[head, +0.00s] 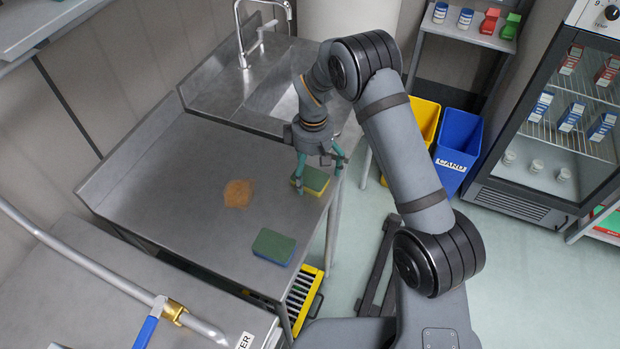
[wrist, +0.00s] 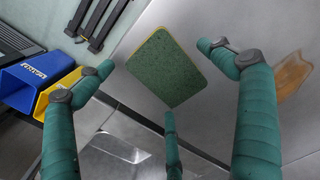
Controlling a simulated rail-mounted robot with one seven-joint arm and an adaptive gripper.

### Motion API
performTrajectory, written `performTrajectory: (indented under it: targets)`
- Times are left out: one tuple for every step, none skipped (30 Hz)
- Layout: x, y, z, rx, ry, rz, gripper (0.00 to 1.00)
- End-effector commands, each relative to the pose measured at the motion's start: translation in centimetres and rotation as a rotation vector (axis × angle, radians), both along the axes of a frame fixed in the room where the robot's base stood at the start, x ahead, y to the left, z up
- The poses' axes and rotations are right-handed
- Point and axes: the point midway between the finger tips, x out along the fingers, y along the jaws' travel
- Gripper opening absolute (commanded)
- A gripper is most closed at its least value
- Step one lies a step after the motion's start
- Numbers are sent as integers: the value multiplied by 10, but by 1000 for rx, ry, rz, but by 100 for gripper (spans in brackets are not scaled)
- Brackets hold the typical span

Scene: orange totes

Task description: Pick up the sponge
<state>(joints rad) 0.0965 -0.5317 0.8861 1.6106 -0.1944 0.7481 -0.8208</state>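A sponge with a green top and yellow side (head: 316,181) lies on the metal counter (head: 190,185) near its right edge. In the wrist view the sponge (wrist: 165,70) lies flat, green face up, between my spread fingers. My gripper (head: 320,170) is right above it in the head view, pointing down, with teal fingers. My gripper (wrist: 154,62) is open in the wrist view, and I see nothing held in it. I cannot tell how close the fingertips are to the sponge. A second sponge, green on top with a blue side (head: 273,246), lies nearer the counter's front edge.
An orange-brown stain (head: 238,193) is on the counter, left of the sponge. A sink (head: 275,98) with a faucet is behind. Yellow (head: 424,118) and blue (head: 458,142) bins stand on the floor to the right. The counter's left part is clear.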

Motion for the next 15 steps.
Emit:
performTrajectory:
  targets:
    - [0,0,0,0,0,0,90]
    - [0,0,0,0,0,0,88]
    - [0,0,0,0,0,0,86]
    - [0,0,0,0,0,0,84]
    - [0,0,0,0,0,0,82]
    - [0,0,0,-1,0,0,80]
    - [0,0,0,-1,0,0,78]
    - [0,0,0,-1,0,0,76]
    - [0,0,0,-1,0,0,74]
    - [0,0,0,-1,0,0,72]
    - [0,0,0,-1,0,0,70]
    - [0,0,0,-1,0,0,68]
    - [0,0,0,-1,0,0,66]
    - [0,0,0,-1,0,0,64]
    - [0,0,0,-1,0,0,62]
